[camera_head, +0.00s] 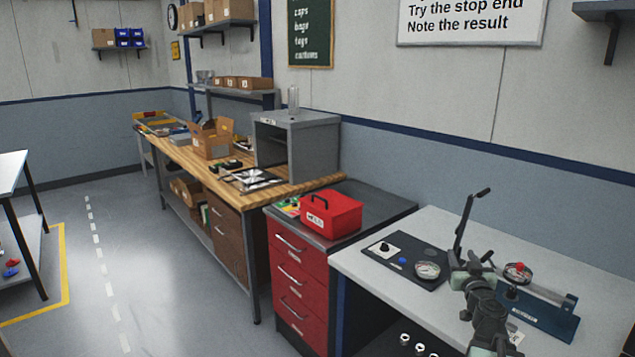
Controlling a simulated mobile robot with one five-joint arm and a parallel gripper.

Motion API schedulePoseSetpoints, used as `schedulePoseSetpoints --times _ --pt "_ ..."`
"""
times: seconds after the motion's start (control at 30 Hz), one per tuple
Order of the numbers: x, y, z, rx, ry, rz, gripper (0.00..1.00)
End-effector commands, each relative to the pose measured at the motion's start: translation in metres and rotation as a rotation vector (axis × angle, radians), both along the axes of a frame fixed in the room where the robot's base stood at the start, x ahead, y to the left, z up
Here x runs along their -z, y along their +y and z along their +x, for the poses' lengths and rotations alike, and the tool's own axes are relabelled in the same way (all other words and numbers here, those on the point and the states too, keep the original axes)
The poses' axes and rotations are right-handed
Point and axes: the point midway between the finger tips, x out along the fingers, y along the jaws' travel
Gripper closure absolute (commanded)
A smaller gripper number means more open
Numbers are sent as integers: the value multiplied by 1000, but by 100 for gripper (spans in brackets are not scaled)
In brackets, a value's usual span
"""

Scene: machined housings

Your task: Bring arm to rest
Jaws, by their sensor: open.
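My arm rises from the bottom edge at the lower right, over the light grey bench. My gripper (473,268) is at its far end, seen from behind, with pale green parts on either side. It is open. I see nothing held in it, though the arm hides part of the space ahead of it. A black lever with a bent handle (465,222) stands just beyond the gripper; I cannot tell whether they touch.
The light grey bench (585,262) carries a black panel with a gauge (427,270) left of my arm and a blue fixture (540,312) close on its right. A red toolbox (332,212) sits on the red drawer cabinet (297,285). Open floor (160,270) lies left.

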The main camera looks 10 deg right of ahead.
Motion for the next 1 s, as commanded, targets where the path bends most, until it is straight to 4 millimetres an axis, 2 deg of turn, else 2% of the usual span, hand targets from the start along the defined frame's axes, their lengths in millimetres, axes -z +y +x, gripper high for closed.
schedulePoseSetpoints --times 0.03,0.07,0.1,0.17,0.2,0.27,0.3,0.37,0.4,0.47,0.5,0.53,0.57,0.63,0.7,0.73,0.83,0.9,1.0 --pt "-15 44 20 -72 21 -35 58" --pt "-17 69 30 -118 37 -60 58" --pt "-18 103 41 -182 59 -89 58" --pt "-17 155 54 -286 94 -122 58" --pt "-15 190 59 -357 123 -140 58" --pt "-10 243 63 -469 175 -161 58" --pt "-4 278 63 -545 219 -169 58" --pt "9 329 56 -658 302 -176 58" --pt "20 362 47 -730 375 -178 58" --pt "42 406 27 -826 519 -173 58" --pt "60 429 8 -872 650 -164 58" --pt "76 440 -10 -887 766 -154 58" --pt "93 443 -29 -876 893 -136 58" --pt "128 419 -71 -747 1173 -70 58" --pt "146 383 -103 -558 1367 10 58" --pt "149 372 -115 -478 1427 44 58" --pt "152 352 -142 -280 1538 149 58" --pt "152 351 -148 -223 1557 209 58" --pt "152 350 -148 -194 1551 239 58"
